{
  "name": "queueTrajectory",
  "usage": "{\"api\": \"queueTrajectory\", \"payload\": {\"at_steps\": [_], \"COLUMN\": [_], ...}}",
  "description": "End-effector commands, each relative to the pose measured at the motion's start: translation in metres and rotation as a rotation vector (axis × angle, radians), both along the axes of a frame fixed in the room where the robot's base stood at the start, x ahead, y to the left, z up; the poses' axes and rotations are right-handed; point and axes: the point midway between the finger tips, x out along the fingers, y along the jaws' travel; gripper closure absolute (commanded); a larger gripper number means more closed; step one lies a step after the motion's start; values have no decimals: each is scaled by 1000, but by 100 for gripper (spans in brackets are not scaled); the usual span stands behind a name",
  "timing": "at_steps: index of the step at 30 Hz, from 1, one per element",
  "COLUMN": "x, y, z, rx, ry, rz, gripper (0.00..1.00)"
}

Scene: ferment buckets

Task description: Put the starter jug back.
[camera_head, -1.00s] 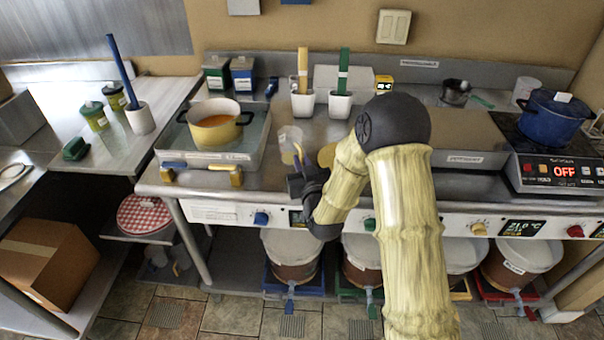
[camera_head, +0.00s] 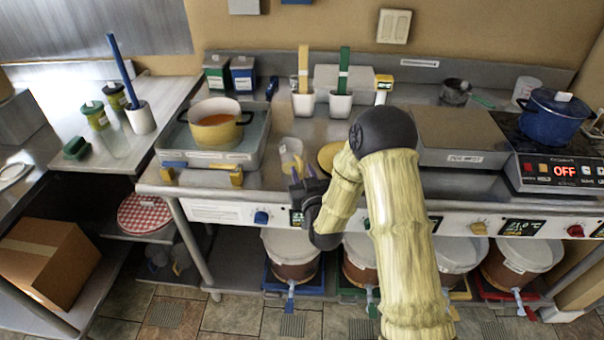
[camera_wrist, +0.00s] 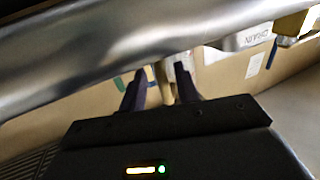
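A clear jug (camera_head: 291,155) stands on the steel counter (camera_head: 262,180), right of the pot tray; I take it for the starter jug. My gripper (camera_head: 304,174) is at the counter's front edge, just in front of the jug's lower right. Its two dark fingers are apart. In the wrist view my gripper (camera_wrist: 168,72) shows a gap between its fingertips, with a pale yellowish upright thing seen through it, which looks like background. The jug cannot be made out in the wrist view. Whether a finger touches the jug cannot be told.
A yellow pot (camera_head: 214,127) sits in a tray at left. White holders (camera_head: 340,104) with coloured handles stand behind the jug. A round yellow thing (camera_head: 328,154) lies right of the jug, partly behind my arm. Lidded buckets (camera_head: 291,249) stand under the counter.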

Motion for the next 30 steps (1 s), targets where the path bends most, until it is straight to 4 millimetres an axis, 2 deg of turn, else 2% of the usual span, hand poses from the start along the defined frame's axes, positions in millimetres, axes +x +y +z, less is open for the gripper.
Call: {"api": "queueTrajectory", "payload": {"at_steps": [8, 11, 24, 30], "x": [-6, -17, -84, -101], "y": [1, -2, -23, -28], "z": [1, 0, -2, 3], "rx": [0, 0, -1, -1], "ry": [0, 1, 3, 5], "rz": [5, 5, 4, 5], "gripper": [68, 68, 68, 68]}}
